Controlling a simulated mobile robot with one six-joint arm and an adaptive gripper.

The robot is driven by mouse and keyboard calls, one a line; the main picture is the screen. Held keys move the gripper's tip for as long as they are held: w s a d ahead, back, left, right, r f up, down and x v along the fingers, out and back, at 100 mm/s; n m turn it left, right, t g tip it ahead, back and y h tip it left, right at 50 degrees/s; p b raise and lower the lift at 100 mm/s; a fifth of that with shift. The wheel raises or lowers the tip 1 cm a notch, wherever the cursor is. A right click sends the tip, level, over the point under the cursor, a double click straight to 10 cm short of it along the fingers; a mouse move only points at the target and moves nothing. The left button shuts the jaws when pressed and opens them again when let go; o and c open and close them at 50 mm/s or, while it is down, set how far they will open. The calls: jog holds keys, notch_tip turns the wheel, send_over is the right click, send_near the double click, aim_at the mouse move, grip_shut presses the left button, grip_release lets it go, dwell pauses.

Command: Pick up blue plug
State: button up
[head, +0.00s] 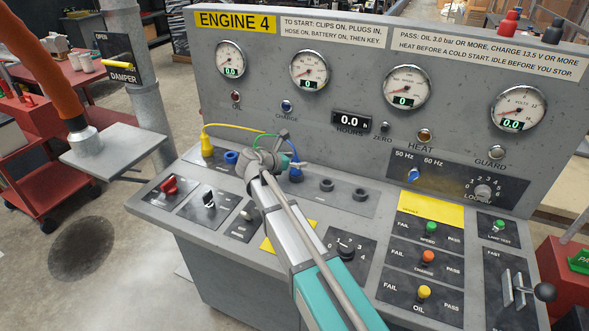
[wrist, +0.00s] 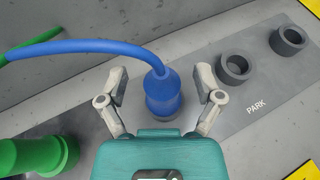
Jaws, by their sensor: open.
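The blue plug (wrist: 162,98) stands on the panel in the wrist view, with its blue cable (wrist: 85,46) leaving its top to the left. My gripper (wrist: 160,82) is open, with one finger on each side of the plug and a visible gap on both sides. In the head view the blue plug (head: 296,174) shows just right of my gripper (head: 287,155), which covers part of the panel there.
Two empty dark park sockets (wrist: 233,68) (wrist: 287,40) lie to the right. A large green plug (wrist: 38,156) is close at lower left. A yellow plug (head: 207,146) and a blue ring socket (head: 231,157) are farther left. The gauge panel (head: 330,118) rises behind.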

dwell(0.3)
grip_shut()
dwell(0.3)
jog(key=shift+r, duration=0.1)
jog(key=shift+r+p, duration=1.25)
jog(key=shift+p, duration=0.1)
jog(key=s+a+r+p, duration=0.5)
jog(key=s+r+p, duration=0.5)
jog(key=s, duration=0.3)
jog(key=shift+r, duration=0.15)
